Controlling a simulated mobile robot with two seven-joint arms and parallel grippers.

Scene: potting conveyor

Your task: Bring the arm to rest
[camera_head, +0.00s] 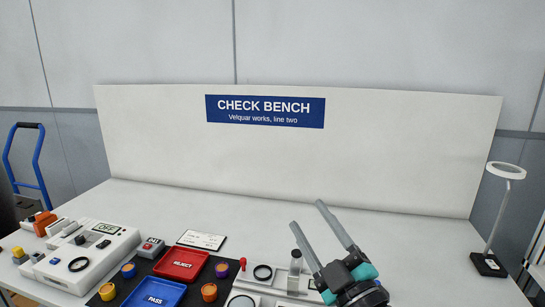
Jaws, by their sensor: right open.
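My right gripper (307,214) is raised over the right part of the white bench (420,245). Its two grey fingers are spread apart, pointing up and left in the picture, with nothing between them. Its dark wrist with teal parts comes in from the bottom edge. It overlaps a grey fixture (296,261) with an upright post, and I cannot tell how far above it the gripper is. My left gripper is not in view.
A red REJECT tray (181,250) and a blue PASS tray (138,300) lie on a dark mat with several small orange-topped pieces. A white tester (105,246) stands left. A lamp (490,262) stands at the right. The back of the bench is clear.

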